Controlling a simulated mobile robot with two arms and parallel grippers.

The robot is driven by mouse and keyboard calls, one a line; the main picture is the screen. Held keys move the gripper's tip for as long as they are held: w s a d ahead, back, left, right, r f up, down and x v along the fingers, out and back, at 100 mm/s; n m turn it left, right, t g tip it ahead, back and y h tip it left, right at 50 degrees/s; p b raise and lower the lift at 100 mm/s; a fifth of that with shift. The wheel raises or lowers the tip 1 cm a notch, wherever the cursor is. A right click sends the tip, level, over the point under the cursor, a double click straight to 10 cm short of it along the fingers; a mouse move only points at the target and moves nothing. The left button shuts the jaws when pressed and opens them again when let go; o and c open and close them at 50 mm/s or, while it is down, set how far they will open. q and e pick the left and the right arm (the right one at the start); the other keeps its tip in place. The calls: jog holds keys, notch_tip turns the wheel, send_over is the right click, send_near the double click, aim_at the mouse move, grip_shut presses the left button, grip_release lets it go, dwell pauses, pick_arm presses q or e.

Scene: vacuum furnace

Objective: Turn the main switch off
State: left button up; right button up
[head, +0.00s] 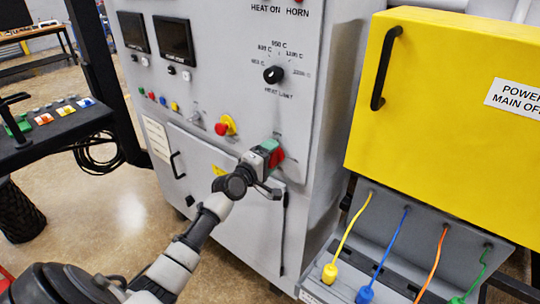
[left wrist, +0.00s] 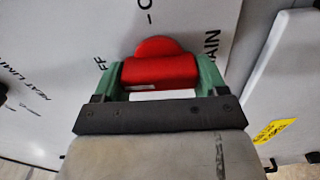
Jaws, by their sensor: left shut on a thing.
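The main switch (head: 279,157) is a red rotary handle on the grey furnace cabinet front, low on the right side. In the left wrist view the red switch (left wrist: 160,70) has a rounded top, with parts of printed labels reading "FF" and "AIN" on either side. My left gripper (head: 270,152), with green fingers, is at the panel. Its fingers are shut on the switch handle, one on each side, and partly cover it in the head view. My right gripper is not in view.
A yellow power cabinet (head: 440,90) stands at right, above several coloured cables. A cabinet door with a black handle (head: 177,165) is left of my arm.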

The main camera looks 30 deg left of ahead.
pick_arm(q)
jog(key=shift+n, duration=0.6)
jog(key=o, duration=0.9)
jog(key=s, duration=0.3)
jog(key=s+b, duration=0.1)
jog(key=s, duration=0.3)
jog(key=s+a, duration=0.1)
jog(key=s, duration=0.2)
jog(key=shift+s+f+b, duration=0.1)
jog(key=shift+s+b, duration=0.3)
